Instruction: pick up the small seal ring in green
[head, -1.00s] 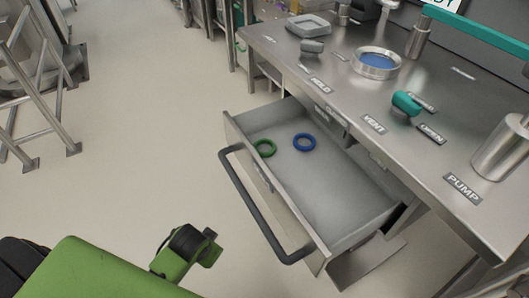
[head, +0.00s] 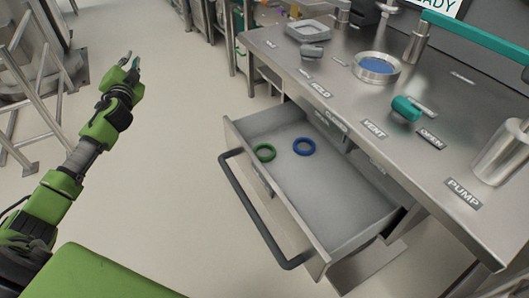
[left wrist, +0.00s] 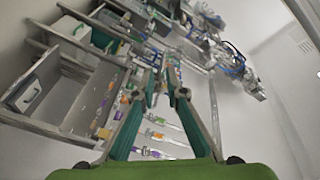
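The small green seal ring (head: 265,145) lies flat in the open drawer (head: 288,221), near the drawer's left front side. A blue ring (head: 304,138) lies just to its right, apart from it. My left gripper (head: 130,61) is raised at the upper left of the head view, over the floor and well to the left of the drawer. Its two fingers are apart with nothing between them. The fingers also show in the left wrist view (left wrist: 164,78), with a gap between them. The rings are not seen in the wrist view. My right gripper is not in view.
A steel bench (head: 400,140) stands over the drawer, with a teal handle (head: 405,108), a round dish with a blue centre (head: 377,68) and a grey tray (head: 308,31). A dark drawer handle (head: 255,215) juts out in front. The floor left of it is clear.

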